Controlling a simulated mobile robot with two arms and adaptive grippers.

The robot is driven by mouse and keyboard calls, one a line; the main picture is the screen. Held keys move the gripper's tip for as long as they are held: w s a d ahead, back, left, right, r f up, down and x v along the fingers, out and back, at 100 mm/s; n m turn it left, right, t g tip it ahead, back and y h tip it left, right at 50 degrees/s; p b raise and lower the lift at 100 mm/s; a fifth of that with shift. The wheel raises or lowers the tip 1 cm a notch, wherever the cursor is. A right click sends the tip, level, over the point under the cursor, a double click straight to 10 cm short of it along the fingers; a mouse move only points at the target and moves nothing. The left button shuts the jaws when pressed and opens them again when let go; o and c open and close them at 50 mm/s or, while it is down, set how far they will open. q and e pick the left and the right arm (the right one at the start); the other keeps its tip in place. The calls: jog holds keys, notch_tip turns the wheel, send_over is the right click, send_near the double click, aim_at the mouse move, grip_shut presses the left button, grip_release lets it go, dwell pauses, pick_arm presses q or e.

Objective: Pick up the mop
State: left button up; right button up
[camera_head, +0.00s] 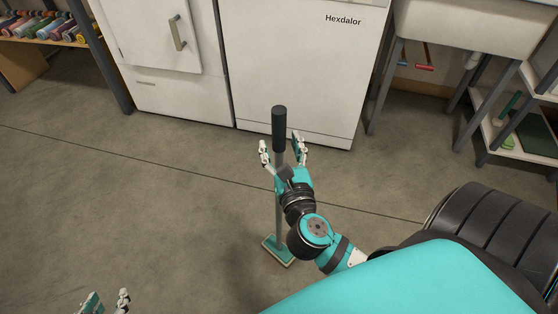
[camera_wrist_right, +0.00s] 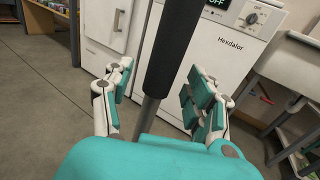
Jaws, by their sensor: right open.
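The mop stands upright on the floor in the middle of the head view. Its black grip (camera_head: 279,128) is at the top, its grey pole (camera_head: 278,215) runs down, and its flat teal head (camera_head: 272,250) rests on the concrete. My right gripper (camera_head: 282,150) is open, with one finger on each side of the pole just below and around the lower end of the grip. In the right wrist view the grip (camera_wrist_right: 175,45) rises between the fingers (camera_wrist_right: 160,92), with a gap on both sides. My left gripper (camera_head: 107,302) is at the bottom left edge, partly cut off and away from the mop.
A white appliance marked Hexdalor (camera_head: 300,70) stands behind the mop, beside a white cabinet (camera_head: 155,40). A sink (camera_head: 470,25) and a shelf (camera_head: 515,140) are at the right. A rack of colourful rolls (camera_head: 45,28) is at the upper left. The floor on the left is clear.

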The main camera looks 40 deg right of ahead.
jog(key=shift+x, duration=0.9)
jog(key=shift+c, duration=0.4)
jog(key=shift+f, duration=0.1)
grip_shut()
